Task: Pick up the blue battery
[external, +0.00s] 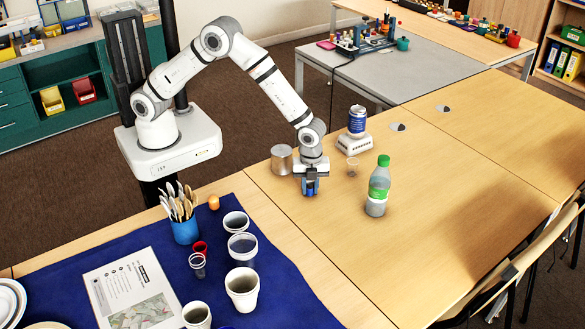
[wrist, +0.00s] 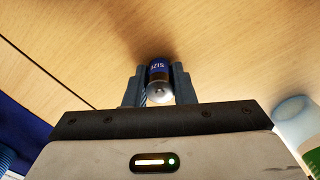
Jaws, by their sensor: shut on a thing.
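The blue battery (wrist: 158,72) shows in the wrist view between the two fingers, dark blue with light lettering and a silver end facing the camera. My gripper (wrist: 158,88) is shut on it, one finger on each side. In the external view my gripper (external: 310,188) points down at the wooden table (external: 430,250), close to its surface.
A metal tin (external: 281,160) stands close left of my gripper. Several cups and a cutlery holder (external: 185,231) stand on a blue cloth (external: 285,290).

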